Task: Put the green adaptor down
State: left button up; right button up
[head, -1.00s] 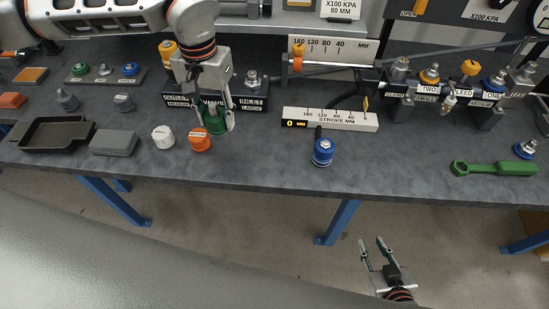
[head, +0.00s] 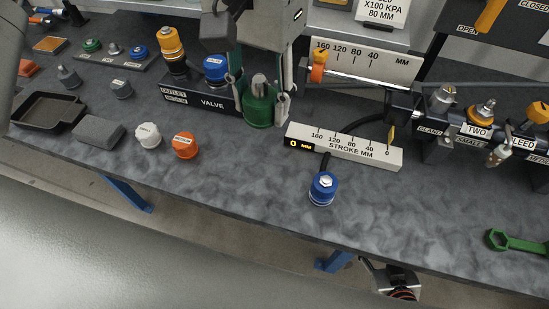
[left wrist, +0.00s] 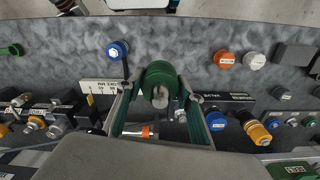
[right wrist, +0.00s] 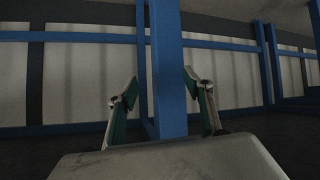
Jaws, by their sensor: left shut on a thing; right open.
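The green adaptor (head: 259,108) is upright between the fingers of my left gripper (head: 261,97), which is shut on it. It is at the right end of the valve block (head: 205,101), in front of that end, and hides part of it. In the left wrist view the green adaptor (left wrist: 160,77) has a metal stub and sits between both fingers. I cannot tell whether its base touches anything.
A blue adaptor (head: 323,187) stands in front of the stroke scale (head: 345,147). White (head: 148,135) and orange (head: 185,145) caps stand to the left. A blue fitting (head: 216,68) sits on the valve block. The front bench surface between the orange cap and blue adaptor is clear.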

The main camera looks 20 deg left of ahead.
pick_arm(q)
jog(key=shift+d+f, duration=0.1)
jog(key=shift+d, duration=0.05)
notch_tip(320, 180, down, 7)
jog(key=b, duration=0.1)
send_over(266, 180)
notch_tip(266, 180, down, 8)
jog(key=shift+f, duration=2.15)
pick_arm(e)
jog(key=shift+s+d+f, duration=0.1)
jog(key=shift+s+f, duration=0.15)
jog(key=shift+f, duration=0.2)
jog(key=shift+s+f, duration=0.2)
jog(key=shift+f, duration=0.25)
jog(key=shift+f, duration=0.1)
pick_arm(q)
jog(key=shift+f+b, duration=0.2)
jog(key=shift+b, duration=0.1)
jog(key=o, duration=1.2)
